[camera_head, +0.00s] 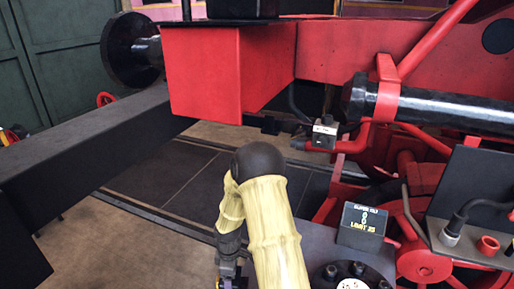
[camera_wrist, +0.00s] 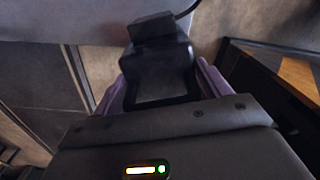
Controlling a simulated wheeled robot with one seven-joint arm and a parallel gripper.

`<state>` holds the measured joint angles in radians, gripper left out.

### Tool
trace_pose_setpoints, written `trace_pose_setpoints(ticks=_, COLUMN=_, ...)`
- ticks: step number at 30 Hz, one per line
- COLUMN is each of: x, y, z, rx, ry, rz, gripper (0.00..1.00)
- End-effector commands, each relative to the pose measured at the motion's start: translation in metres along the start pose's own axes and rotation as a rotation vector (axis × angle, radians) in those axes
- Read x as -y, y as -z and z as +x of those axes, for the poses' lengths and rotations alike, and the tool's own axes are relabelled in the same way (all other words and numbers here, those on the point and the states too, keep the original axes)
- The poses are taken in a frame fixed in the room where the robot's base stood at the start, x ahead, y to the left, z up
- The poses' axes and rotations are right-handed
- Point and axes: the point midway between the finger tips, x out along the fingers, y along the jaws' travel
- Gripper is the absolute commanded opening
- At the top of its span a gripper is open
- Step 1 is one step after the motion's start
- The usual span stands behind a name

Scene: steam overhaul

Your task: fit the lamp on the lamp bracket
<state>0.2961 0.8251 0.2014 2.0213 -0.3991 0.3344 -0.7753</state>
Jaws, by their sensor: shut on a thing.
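My gripper (camera_wrist: 160,88) shows in the wrist view with its two purple fingers shut on a dark, boxy thing, which I take to be the lamp (camera_wrist: 158,62). It has a squarish block on top, and a thin dark line runs from it to the upper right. The fingers and palm hide its sides and lower part. In the head view my pale yellow arm reaches down at bottom centre, and the gripper is mostly out of sight there. I cannot make out the lamp bracket in either view.
A red beam end (camera_head: 203,72) with a black round buffer (camera_head: 130,50) stands at upper left. A dark rail (camera_head: 85,140) crosses the left side. Red pipes and a black cylinder (camera_head: 440,103) fill the right. A small black display box (camera_head: 362,225) sits at lower right. Floor (camera_head: 150,245) is clear at lower left.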

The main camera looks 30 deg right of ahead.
Motion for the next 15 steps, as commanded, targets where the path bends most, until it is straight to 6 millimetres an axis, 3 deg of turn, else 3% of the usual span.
trace_pose_setpoints(ticks=15, x=0.024, y=0.038, z=0.024, rx=0.009, ry=-0.01, rz=0.737, gripper=0.4)
